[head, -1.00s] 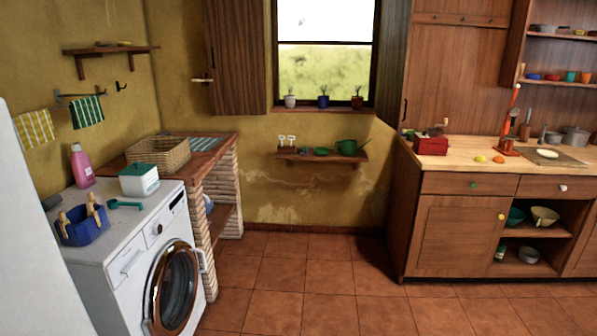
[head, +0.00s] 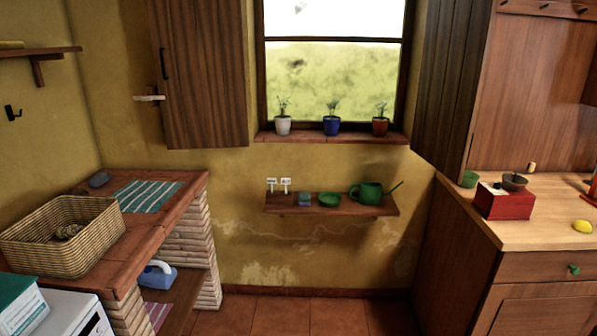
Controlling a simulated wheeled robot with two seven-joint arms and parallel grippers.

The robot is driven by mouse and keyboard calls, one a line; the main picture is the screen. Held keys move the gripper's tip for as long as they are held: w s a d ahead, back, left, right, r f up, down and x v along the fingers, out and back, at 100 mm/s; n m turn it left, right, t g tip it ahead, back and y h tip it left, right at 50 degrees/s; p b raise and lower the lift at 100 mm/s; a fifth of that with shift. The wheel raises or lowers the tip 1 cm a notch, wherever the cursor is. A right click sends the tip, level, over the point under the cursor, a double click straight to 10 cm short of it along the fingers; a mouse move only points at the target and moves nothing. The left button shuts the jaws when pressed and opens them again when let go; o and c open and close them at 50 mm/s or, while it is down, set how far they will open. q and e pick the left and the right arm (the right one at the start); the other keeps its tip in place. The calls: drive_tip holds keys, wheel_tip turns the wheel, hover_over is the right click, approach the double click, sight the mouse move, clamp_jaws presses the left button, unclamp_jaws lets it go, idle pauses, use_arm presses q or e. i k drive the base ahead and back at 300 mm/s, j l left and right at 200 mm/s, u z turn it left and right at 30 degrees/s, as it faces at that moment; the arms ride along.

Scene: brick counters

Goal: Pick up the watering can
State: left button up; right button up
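The green watering can (head: 369,193) stands upright on the right part of a small wooden wall shelf (head: 280,208) below the window. Its spout points up to the right. Neither of my grippers shows in the head view.
A green bowl (head: 329,199) and a small grey-blue box (head: 304,199) sit left of the can on the shelf. A brick counter (head: 150,235) with a wicker basket (head: 62,234) stands at left. A wooden cabinet (head: 455,250) stands at right. Floor (head: 300,314) between them is clear.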

sight(371, 193)
drive_tip(key=i+j+z, duration=0.1)
drive_tip(key=i+z, duration=0.3)
drive_tip(key=i, duration=0.15)
drive_tip(key=i+j+z, duration=0.3)
drive_tip(key=i+z, duration=0.15)
drive_tip(key=i+j+z, duration=0.4)
drive_tip(key=i+j, duration=0.05)
drive_tip(key=i, duration=0.05)
